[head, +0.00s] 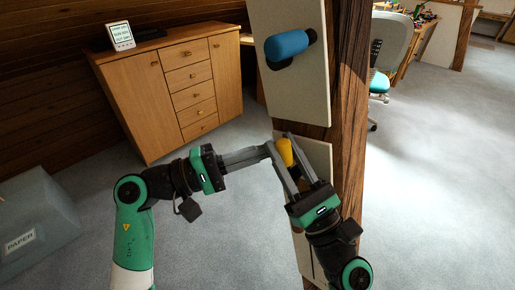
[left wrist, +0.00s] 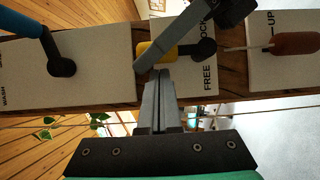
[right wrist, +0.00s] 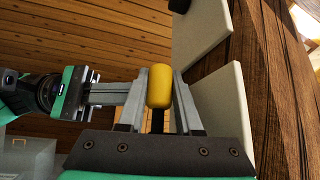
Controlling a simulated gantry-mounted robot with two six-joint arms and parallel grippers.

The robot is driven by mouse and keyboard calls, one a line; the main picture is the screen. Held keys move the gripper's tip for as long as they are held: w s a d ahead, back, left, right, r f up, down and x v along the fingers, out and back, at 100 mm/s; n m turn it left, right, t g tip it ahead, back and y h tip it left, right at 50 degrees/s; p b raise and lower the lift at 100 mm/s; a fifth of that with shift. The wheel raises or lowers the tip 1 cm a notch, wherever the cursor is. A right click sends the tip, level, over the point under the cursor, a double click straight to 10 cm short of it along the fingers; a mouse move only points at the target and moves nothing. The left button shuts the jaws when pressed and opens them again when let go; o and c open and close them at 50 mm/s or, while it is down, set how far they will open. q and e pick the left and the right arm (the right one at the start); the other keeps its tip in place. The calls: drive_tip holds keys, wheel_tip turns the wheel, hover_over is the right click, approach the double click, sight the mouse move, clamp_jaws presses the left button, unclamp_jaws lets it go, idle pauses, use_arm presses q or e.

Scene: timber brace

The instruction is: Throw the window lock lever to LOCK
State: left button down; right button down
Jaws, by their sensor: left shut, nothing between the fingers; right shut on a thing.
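The window lock lever has a yellow handle (head: 285,152) on a pale plate fixed to the timber post. In the left wrist view, the yellow handle (left wrist: 150,53) points left from a black pivot (left wrist: 203,48), on a plate reading FREE, with another word partly hidden, ending in "OCK". My right gripper (head: 281,146) is shut on the handle; in the right wrist view, the handle (right wrist: 160,87) sits between its fingers. My left gripper (head: 268,152) is shut and empty, its tips beside the right gripper's finger; I cannot tell if they touch.
A blue-handled lever (head: 288,46) is on the plate above. The left wrist view shows a reddish-brown handle (left wrist: 295,43) on a plate marked UP. A wooden cabinet (head: 175,85) stands behind left, a grey PAPER box (head: 35,230) at lower left. Open carpet lies right of the post.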

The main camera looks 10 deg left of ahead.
drive_tip(key=shift+f, duration=0.1)
use_arm(q)
drive_tip(key=shift+s+d+r+m, duration=0.3)
drive_tip(key=shift+s+d+m, duration=0.1)
drive_tip(key=shift+s+m, duration=0.1)
